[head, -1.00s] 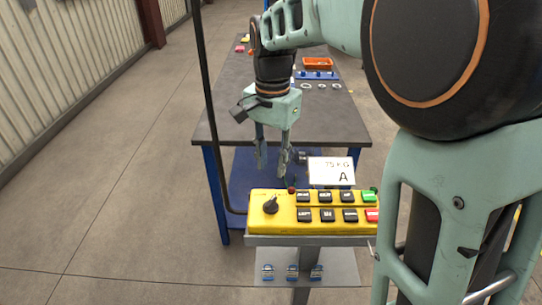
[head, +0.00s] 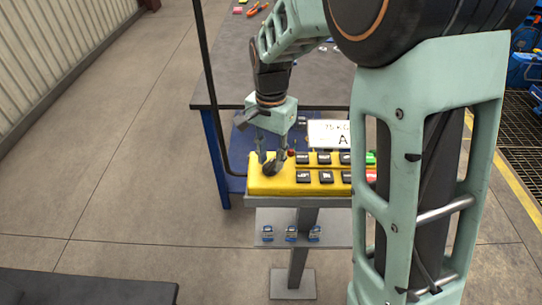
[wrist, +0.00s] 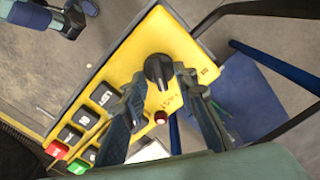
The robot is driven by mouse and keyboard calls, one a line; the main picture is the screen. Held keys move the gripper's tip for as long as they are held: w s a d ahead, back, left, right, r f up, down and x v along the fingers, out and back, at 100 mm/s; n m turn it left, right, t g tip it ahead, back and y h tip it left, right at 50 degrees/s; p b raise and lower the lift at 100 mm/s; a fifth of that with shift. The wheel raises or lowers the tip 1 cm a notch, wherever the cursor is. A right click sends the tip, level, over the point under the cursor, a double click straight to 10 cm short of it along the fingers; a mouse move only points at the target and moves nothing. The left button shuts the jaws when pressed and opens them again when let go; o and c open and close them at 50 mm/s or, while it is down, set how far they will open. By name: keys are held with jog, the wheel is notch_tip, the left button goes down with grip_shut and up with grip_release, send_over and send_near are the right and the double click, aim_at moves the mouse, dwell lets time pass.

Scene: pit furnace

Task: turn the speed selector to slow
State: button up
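The speed selector is a black rotary knob (wrist: 158,70) at one end of the yellow control box (wrist: 105,60). In the head view the knob (head: 270,167) is partly covered by my fingers. My gripper (wrist: 162,84) is open, pointing down over the knob, with one finger on each side of it in the wrist view. A gap shows between the fingers and the knob; contact cannot be told for certain. The small labels by the knob are too blurred to read surely. The yellow box (head: 257,187) sits on a grey stand.
Several black buttons, with green (wrist: 77,167) and red (wrist: 57,149) ones, cover the rest of the box. A small red lamp or button (wrist: 160,117) is beside the knob. A white sign (head: 328,133) stands behind. A workbench (head: 225,80) lies beyond.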

grip_shut()
jog(key=shift+n, duration=0.4)
jog(key=n, duration=0.4)
jog(key=shift+n, duration=0.3)
jog(key=n, duration=0.6)
jog(key=shift+a+r, duration=0.1)
jog(key=shift+a, duration=0.15)
jog(key=shift+n, duration=0.4)
grip_release()
